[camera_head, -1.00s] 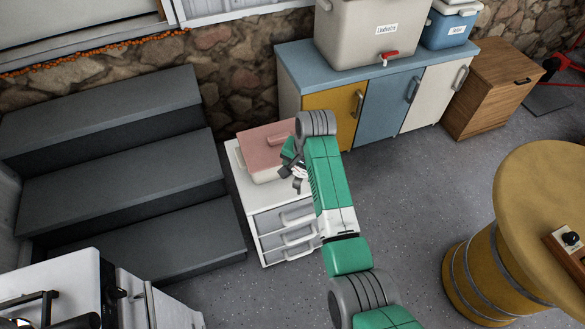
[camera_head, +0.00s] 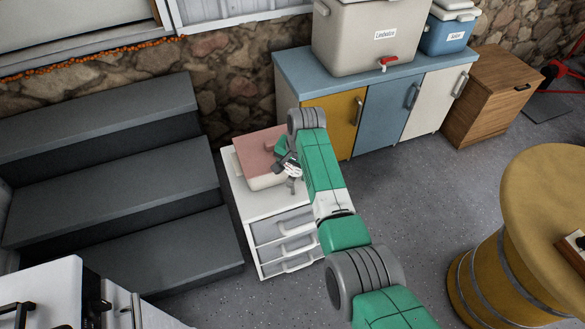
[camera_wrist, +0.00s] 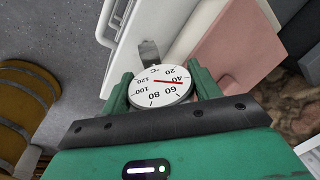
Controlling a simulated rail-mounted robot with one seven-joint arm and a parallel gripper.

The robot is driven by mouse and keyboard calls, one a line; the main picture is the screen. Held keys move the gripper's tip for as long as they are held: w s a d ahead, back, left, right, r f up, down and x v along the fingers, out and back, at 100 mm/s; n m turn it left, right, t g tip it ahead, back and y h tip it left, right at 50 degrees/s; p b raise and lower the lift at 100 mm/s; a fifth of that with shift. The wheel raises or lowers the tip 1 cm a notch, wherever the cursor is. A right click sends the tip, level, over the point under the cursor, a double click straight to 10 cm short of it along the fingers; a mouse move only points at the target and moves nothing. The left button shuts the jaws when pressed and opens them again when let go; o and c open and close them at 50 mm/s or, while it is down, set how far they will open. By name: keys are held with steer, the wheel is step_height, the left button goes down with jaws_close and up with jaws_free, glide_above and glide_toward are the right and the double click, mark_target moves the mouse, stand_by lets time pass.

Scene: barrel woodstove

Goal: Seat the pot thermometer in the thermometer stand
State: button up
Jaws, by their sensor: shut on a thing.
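The pot thermometer (camera_wrist: 160,86) shows in the wrist view as a round white dial with black numbers and a red needle. A grey metal clip or stem (camera_wrist: 149,52) sticks out beyond it. My gripper (camera_head: 291,169) is shut on it, with a green finger on each side of the dial. In the head view the gripper is above the white drawer cabinet (camera_head: 270,204), beside a pale box with a pink lid (camera_head: 258,160). I cannot make out the thermometer stand for certain in either view.
A yellow barrel table (camera_head: 550,200) stands at the right, with a partly cut-off wooden item (camera_head: 572,246) on it. Dark steps (camera_head: 110,180) are at the left. A blue-topped cupboard (camera_head: 300,82) with coolers is behind. Grey floor (camera_head: 410,200) between cabinet and barrel is clear.

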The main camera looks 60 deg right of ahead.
steer(key=o, duration=1.1)
steer(key=shift+f, duration=0.1)
steer(key=shift+c, duration=0.2)
steer(key=p+v, duration=0.5)
steer(key=v, duration=0.7)
steer(key=shift+a, duration=0.1)
